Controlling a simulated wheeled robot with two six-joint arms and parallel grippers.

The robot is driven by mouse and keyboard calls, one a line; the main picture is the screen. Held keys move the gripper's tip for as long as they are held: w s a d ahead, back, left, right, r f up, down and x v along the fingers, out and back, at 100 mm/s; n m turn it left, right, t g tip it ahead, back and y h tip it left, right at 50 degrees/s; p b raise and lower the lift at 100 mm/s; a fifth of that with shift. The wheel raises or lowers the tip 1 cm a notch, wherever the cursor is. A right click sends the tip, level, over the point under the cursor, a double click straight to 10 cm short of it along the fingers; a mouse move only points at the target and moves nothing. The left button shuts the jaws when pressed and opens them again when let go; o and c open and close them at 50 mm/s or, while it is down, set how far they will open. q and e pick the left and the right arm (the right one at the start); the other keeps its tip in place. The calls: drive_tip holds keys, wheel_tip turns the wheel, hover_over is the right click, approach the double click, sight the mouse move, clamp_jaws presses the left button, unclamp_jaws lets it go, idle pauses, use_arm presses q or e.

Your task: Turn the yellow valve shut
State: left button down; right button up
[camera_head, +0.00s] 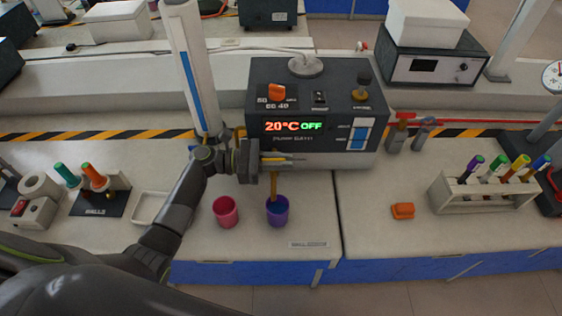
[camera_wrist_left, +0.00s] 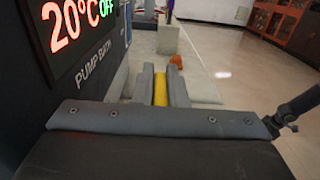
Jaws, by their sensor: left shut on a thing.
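The pump bath (camera_head: 310,108) is a dark box whose display reads 20°C OFF; its side also shows in the left wrist view (camera_wrist_left: 92,62). My left gripper (camera_head: 296,159) is at the front of the box, below the display. Its fingers are shut on the yellow valve handle (camera_wrist_left: 160,90), a yellow bar lying lengthwise between them in the left wrist view. A yellowish spout (camera_head: 273,186) hangs below the gripper into a purple cup (camera_head: 277,212). The gripper hides most of the valve in the head view. My right gripper is not in view.
A pink cup (camera_head: 225,211) stands left of the purple one. A shallow white tray (camera_head: 150,207) lies near my left arm. The bench between cups and rack is mostly clear.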

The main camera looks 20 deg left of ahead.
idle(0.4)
use_arm(q)
drive_tip(key=c, duration=1.5)
unclamp_jaws()
drive_tip(key=shift+o, duration=0.2)
drive_tip(key=shift+a, duration=0.15)
drive_tip(key=shift+s+a+f, duration=0.1)
drive_tip(key=shift+a, duration=0.2)
drive_tip(key=b+v, duration=0.5)
drive_tip(key=v, duration=1.1)
drive_tip(key=shift+a, duration=0.3)
